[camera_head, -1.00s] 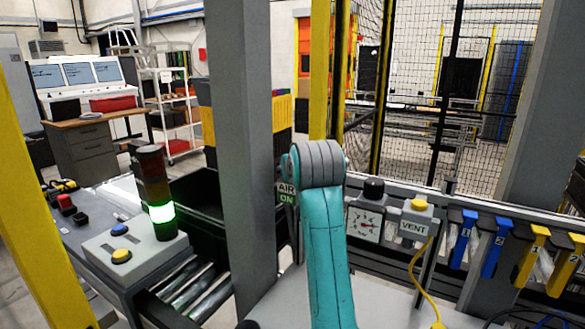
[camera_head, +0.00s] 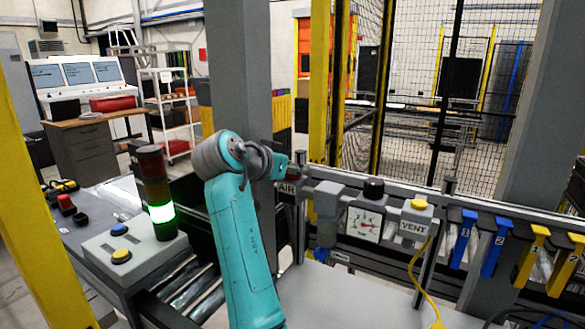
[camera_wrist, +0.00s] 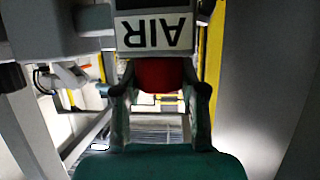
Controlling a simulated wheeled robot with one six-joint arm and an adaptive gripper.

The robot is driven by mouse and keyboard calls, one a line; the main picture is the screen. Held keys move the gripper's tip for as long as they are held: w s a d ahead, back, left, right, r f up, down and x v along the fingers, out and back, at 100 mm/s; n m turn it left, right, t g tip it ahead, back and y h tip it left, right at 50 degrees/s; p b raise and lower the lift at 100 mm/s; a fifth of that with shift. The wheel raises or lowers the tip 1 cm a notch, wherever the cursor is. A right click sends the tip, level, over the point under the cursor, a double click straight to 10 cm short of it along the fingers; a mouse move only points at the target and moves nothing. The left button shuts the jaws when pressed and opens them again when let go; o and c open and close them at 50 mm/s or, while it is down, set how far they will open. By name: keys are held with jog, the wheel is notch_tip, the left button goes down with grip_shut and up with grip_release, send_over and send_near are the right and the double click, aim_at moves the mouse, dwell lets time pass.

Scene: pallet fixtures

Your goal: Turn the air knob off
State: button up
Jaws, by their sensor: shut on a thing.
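The air knob (camera_wrist: 160,75) is red in the wrist view, and it sits between the two fingers of my gripper (camera_wrist: 160,92). The fingers are shut on it from both sides. The white AIR label (camera_wrist: 153,31) shows upside down right beside the knob. In the head view the AIR label (camera_head: 287,188) is on the panel at the grey post, and my gripper is at its upper edge, mostly hidden by my wrist. I cannot read which state the knob is in from the wrist view.
A pressure gauge (camera_head: 364,225), a VENT box (camera_head: 413,228) with a yellow button and blue and yellow clamp handles (camera_head: 497,248) line the rail to the right. The grey post (camera_head: 240,90) stands close behind my arm. A signal tower (camera_head: 157,190) glows green at left.

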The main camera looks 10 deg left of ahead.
jog(key=shift+m+h, duration=0.3)
jog(key=shift+g, duration=0.3)
jog(key=o, duration=1.2)
jog(key=shift+c, duration=0.2)
notch_tip(320, 180, up, 10)
jog(key=shift+f, duration=0.1)
